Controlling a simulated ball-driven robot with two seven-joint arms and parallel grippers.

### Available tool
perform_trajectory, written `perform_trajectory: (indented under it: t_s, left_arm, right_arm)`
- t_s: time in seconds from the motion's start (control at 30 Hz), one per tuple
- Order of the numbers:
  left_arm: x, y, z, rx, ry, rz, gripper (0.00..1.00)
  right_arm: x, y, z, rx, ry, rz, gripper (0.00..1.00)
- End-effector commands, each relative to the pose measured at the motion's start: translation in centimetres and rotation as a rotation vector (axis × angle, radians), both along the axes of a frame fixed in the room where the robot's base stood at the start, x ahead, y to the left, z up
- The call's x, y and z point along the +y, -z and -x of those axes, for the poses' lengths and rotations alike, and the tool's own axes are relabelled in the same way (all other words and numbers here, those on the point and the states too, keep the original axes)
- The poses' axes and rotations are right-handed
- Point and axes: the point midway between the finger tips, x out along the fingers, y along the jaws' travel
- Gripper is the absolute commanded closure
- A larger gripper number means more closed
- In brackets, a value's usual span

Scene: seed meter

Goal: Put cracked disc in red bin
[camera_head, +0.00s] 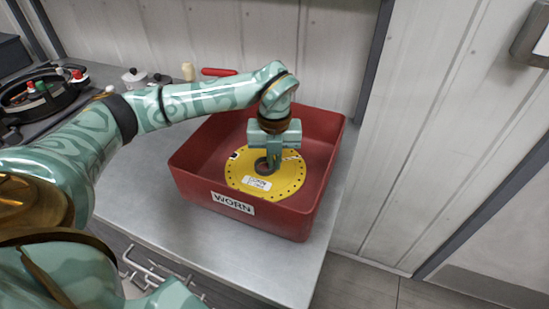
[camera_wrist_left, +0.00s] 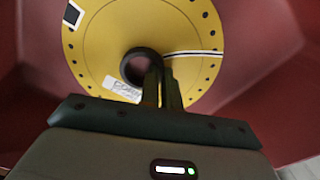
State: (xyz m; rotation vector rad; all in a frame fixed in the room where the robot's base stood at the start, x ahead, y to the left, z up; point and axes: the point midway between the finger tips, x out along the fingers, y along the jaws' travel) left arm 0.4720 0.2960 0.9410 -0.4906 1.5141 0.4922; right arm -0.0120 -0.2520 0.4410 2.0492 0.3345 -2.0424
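The yellow cracked disc (camera_head: 285,182) is inside the red bin (camera_head: 185,176), which has a "WORN" label on its front. The disc has a dark central hub, small holes around its edge and a label starting "CORN". In the left wrist view the disc (camera_wrist_left: 95,50) shows a dark line edged in white running from the hub to the rim. My left gripper (camera_head: 267,165) points down into the bin at the hub. Its fingers (camera_wrist_left: 163,88) are close together on the hub's wall. I cannot tell whether the disc touches the bin floor. My right gripper is not in view.
The red bin stands on a grey metal bench (camera_head: 150,205), near its right end. A black round tray (camera_head: 40,92) with small coloured items, a red-handled tool (camera_head: 219,72) and small containers (camera_head: 134,78) are at the back left. A pale wall is behind.

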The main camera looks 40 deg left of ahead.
Motion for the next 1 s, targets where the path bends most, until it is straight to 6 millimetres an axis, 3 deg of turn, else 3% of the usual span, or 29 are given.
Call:
perform_trajectory:
  t_s: [0.03,0.1,0.43,0.8,1.0]
  left_arm:
    - [0.0,0.1,0.0,0.001,0.000,0.000,0.87]
    - [0.0,0.1,0.0,0.001,0.000,0.001,0.74]
    - [0.0,-0.6,0.0,-0.002,0.000,0.000,0.74]
    - [0.0,-8.8,-0.1,-0.007,0.000,-0.001,0.74]
    - [0.0,-11.7,0.0,-0.002,0.000,0.000,0.74]
  right_arm:
    - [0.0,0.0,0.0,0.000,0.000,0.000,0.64]
    - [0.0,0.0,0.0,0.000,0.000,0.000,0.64]
    - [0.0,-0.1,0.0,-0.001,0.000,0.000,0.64]
    - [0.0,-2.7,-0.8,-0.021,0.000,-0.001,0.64]
    - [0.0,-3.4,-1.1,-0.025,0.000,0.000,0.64]
